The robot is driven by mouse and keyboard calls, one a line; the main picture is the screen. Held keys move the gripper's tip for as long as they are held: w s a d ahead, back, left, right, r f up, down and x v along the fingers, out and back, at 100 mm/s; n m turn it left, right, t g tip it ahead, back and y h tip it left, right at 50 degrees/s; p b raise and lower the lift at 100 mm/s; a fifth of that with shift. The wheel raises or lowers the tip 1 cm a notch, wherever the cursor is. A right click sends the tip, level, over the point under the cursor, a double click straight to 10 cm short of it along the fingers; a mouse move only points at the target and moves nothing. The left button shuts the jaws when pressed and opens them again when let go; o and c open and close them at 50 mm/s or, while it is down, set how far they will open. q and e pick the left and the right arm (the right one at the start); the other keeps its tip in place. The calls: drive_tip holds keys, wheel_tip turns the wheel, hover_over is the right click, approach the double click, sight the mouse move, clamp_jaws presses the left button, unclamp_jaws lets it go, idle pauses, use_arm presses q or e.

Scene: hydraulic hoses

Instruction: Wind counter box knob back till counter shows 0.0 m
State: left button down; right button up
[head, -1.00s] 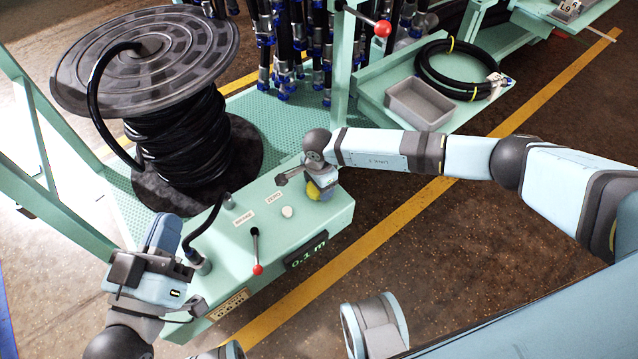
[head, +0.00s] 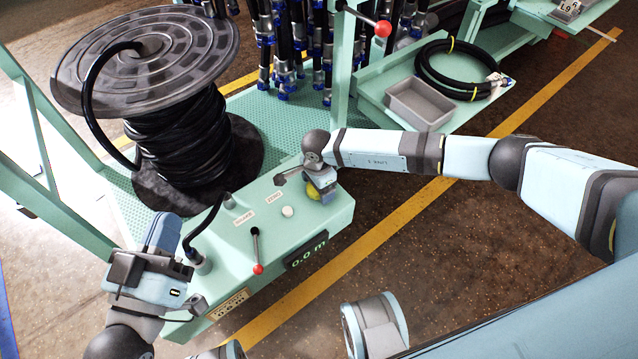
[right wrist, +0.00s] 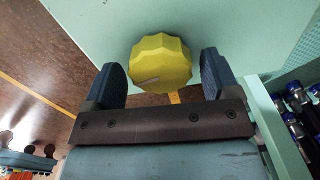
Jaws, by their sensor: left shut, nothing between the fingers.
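The counter box (head: 228,262) is pale green, and its lit display (head: 307,254) reads 0.0 m. The yellow faceted knob (head: 312,192) is at the box's far right end, partly hidden by my right gripper (head: 322,182). In the right wrist view the knob (right wrist: 160,61) lies between the two dark blue fingers of my right gripper (right wrist: 163,82). The fingers are spread, with a narrow gap visible on the right side; contact on the left is unclear. My left gripper (head: 182,271) is shut and empty near the box's left end.
A red-tipped lever (head: 257,268) and a white button (head: 287,211) are on the box top. A large reel of black hose (head: 185,130) stands behind it. A grey bin (head: 420,104) and a coiled hose (head: 460,70) lie on a shelf at the back right.

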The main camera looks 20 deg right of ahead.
drive_tip(key=shift+o, duration=0.2)
drive_tip(key=shift+d, duration=0.15)
drive_tip(key=shift+w+r, duration=0.1)
drive_tip(key=shift+r, duration=0.45)
wheel_tip(320, 180, up, 5)
drive_tip(key=shift+r+p, duration=0.1)
drive_tip(key=shift+p, duration=1.05)
use_arm(q)
drive_tip(key=shift+w+a+f+g+y+p, duration=0.1)
drive_tip(key=shift+a+f+g+y+p, duration=0.5)
drive_tip(key=shift+a+f+y+p, duration=0.3)
use_arm(e)
wheel_tip(320, 180, up, 8)
drive_tip(key=shift+f, duration=0.25)
use_arm(q)
drive_tip(key=shift+d+f, duration=0.1)
drive_tip(key=shift+d, duration=0.05)
